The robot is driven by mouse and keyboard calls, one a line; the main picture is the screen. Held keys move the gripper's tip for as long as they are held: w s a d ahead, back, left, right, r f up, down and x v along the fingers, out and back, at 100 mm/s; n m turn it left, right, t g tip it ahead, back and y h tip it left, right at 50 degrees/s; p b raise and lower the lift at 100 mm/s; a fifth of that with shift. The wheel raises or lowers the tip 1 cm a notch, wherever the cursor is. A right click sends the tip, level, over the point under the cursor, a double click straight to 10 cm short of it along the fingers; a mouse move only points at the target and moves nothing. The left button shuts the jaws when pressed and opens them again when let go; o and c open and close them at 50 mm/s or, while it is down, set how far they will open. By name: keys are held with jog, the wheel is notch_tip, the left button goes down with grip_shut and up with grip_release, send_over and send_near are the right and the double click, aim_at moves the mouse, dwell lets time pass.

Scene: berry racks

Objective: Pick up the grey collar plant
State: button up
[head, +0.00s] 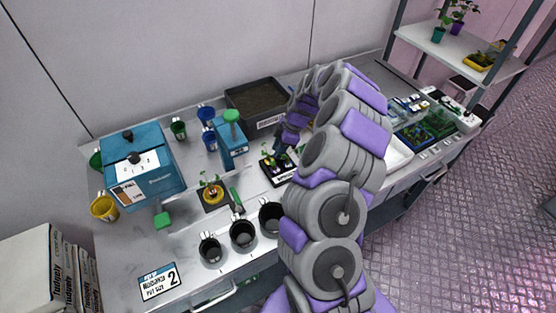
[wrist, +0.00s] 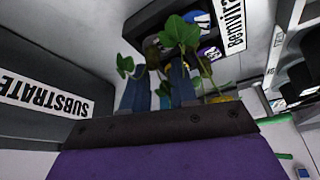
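My gripper (head: 279,146) is low over a small black specimen tray (head: 268,172) on the bench, pointing down at its leafy plants (head: 284,161). In the wrist view, the two blue-grey fingers of my gripper (wrist: 160,92) stand apart. Green plant leaves (wrist: 181,33) show beyond and beside the fingertips. I cannot tell whether a stem or collar lies between the fingers. Another plant in a yellow-orange collar (head: 212,195) stands on a dark square to the left.
A dark substrate bin (head: 259,121) stands behind the gripper. A blue dispenser (head: 229,140) with a green top and a blue box (head: 150,178) are to the left. Several black pots (head: 243,233) line the front edge. A white tray (head: 398,153) lies right, partly behind my arm.

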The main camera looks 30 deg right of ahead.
jog(key=shift+d+f, duration=0.1)
jog(key=shift+d, duration=0.35)
jog(key=shift+c, duration=1.2)
jog(key=shift+d+f, duration=0.1)
jog(key=shift+d, duration=0.8)
grip_shut()
jog(key=shift+a, duration=0.65)
